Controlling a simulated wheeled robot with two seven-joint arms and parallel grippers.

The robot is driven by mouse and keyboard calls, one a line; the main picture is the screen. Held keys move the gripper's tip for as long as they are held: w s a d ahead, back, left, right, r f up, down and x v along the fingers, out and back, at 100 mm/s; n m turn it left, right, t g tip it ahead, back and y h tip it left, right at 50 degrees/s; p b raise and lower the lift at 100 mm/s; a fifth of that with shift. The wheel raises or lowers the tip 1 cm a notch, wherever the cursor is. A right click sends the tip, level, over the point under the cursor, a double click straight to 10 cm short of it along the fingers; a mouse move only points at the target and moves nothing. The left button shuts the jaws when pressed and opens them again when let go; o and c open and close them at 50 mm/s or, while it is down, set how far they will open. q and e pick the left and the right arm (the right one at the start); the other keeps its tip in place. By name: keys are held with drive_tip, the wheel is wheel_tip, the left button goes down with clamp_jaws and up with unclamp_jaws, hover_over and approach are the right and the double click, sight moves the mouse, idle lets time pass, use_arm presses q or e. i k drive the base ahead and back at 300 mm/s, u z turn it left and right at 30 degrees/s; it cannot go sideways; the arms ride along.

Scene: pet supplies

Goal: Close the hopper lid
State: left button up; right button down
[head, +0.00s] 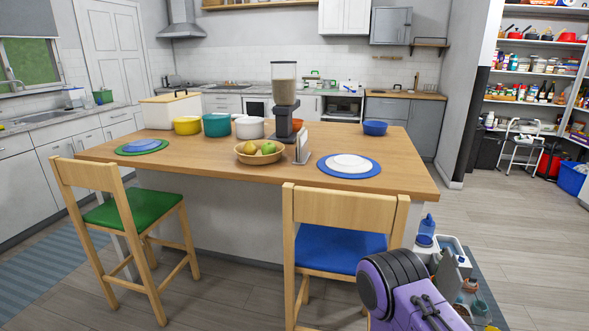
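No hopper lid can be made out with certainty. A tall dispenser (284,98) with a clear upper container of beige contents stands on the wooden island; its top looks covered, but this is too small to be sure. On the floor at the lower right, a pale container (452,246) sits among small items, with a tilted grey panel (449,267) beside or on it; whether the panel is a lid I cannot tell. My purple arm covers part of this group. Neither of my grippers is in view.
The wooden island (220,160) fills the middle, with pots, a fruit bowl (259,153) and plates on it. A green-seated chair (125,215) and a blue-seated chair (340,250) stand in front. Floor (520,230) is clear at the right, before the shelves.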

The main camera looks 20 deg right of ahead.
sight(450, 281)
drive_tip(key=z, duration=0.7)
drive_tip(key=i, duration=1.5)
drive_tip(key=z, duration=0.4)
